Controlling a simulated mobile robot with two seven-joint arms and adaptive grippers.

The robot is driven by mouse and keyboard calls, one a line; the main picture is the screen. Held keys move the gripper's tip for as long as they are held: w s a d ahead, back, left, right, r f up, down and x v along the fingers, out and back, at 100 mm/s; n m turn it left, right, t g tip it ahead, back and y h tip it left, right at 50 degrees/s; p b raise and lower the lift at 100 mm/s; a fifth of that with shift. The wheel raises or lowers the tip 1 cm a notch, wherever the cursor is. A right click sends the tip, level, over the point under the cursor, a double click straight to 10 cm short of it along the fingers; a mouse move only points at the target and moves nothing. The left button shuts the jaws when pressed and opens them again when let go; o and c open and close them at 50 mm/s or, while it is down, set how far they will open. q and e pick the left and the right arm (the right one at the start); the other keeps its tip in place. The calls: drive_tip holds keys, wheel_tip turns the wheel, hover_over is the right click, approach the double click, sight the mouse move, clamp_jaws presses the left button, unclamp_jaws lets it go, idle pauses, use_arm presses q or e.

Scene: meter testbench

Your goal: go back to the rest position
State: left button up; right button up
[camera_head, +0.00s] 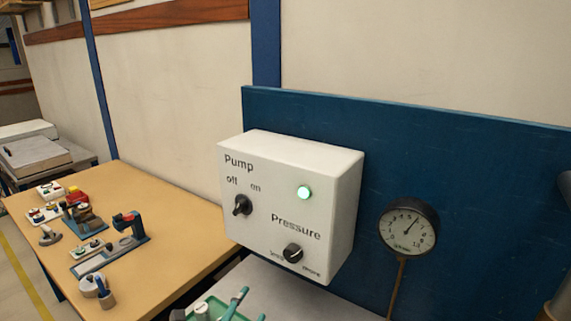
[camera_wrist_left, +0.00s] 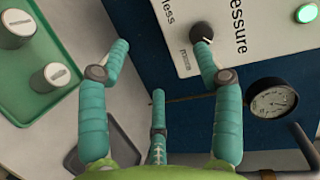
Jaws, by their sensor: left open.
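My left gripper (camera_head: 242,303) has teal fingers and is at the bottom edge of the head view, below the white pump box (camera_head: 255,165). Its fingers are spread and empty in the left wrist view (camera_wrist_left: 163,58). The black pressure knob (camera_head: 293,252) is on the box's lower right front. In the wrist view the knob (camera_wrist_left: 202,32) appears by the right fingertip; whether they touch cannot be told. The pump knob (camera_head: 242,205) is under the off and on labels. A green lamp (camera_head: 304,192) is lit. My right gripper is not in view.
A round gauge (camera_head: 408,226) hangs on the blue panel (camera_head: 460,160), its needle pointing up and right. A green tray (camera_wrist_left: 50,100) with white cylinders lies near the gripper. A wooden table (camera_head: 170,200) at left holds several small devices.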

use_arm(q)
drive_tip(key=s+a+f+n+g+y, duration=0.2)
drive_tip(key=s+a+f+n+g, duration=0.25)
drive_tip(key=s, duration=0.45)
drive_tip(key=s+a+f+n+g+y, duration=0.1)
drive_tip(key=s+a+f+n+g, duration=0.1)
drive_tip(key=s+f+n+g, duration=0.4)
drive_tip(key=s+a+f+n+g+y, duration=0.2)
drive_tip(key=s+a+f+n, duration=0.3)
drive_tip(key=s+n, duration=0.55)
drive_tip(key=s+d+f+m, duration=0.1)
drive_tip(key=s+f, duration=0.1)
drive_tip(key=f, duration=1.1)
drive_tip(key=s+f+m, duration=0.1)
drive_tip(key=s+f, duration=0.1)
drive_tip(key=f, duration=1.1)
drive_tip(key=s+a+f+g, duration=0.2)
drive_tip(key=s+f, duration=1)
drive_tip(key=s, duration=0.2)
drive_tip(key=shift+s+a+f+b, duration=0.3)
drive_tip(key=shift+s+a+b, duration=0.05)
drive_tip(key=shift+s+b, duration=0.05)
